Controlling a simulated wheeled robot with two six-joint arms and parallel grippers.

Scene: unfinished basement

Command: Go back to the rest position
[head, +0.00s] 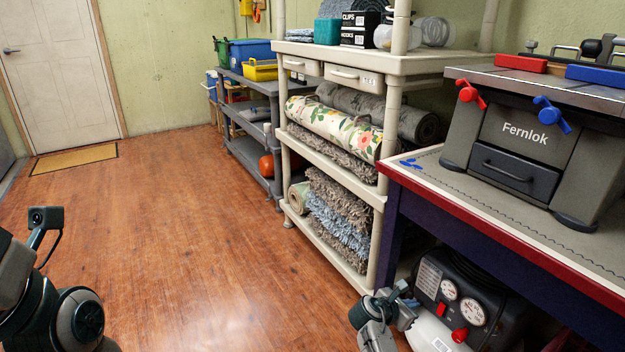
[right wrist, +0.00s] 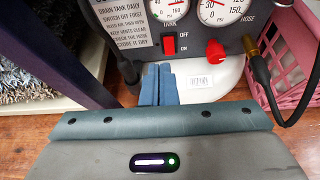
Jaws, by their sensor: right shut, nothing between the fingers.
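My right gripper (head: 406,308) is low at the bottom of the head view, in front of an air compressor (head: 455,295). In the right wrist view its two blue-grey fingers (right wrist: 158,84) are together with nothing between them. The fingers overlap the lower part of the compressor panel (right wrist: 185,38) in that view; I cannot tell the exact gap. Parts of my left arm show at the lower left edge of the head view, but its fingers do not show.
A red-edged workbench (head: 480,217) with a grey Fernlok unit (head: 525,130) stands on the right. A beige shelf (head: 335,160) holds rolled rugs. A pink crate (right wrist: 292,75) is beside the compressor. The wooden floor (head: 190,220) at left and centre is clear.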

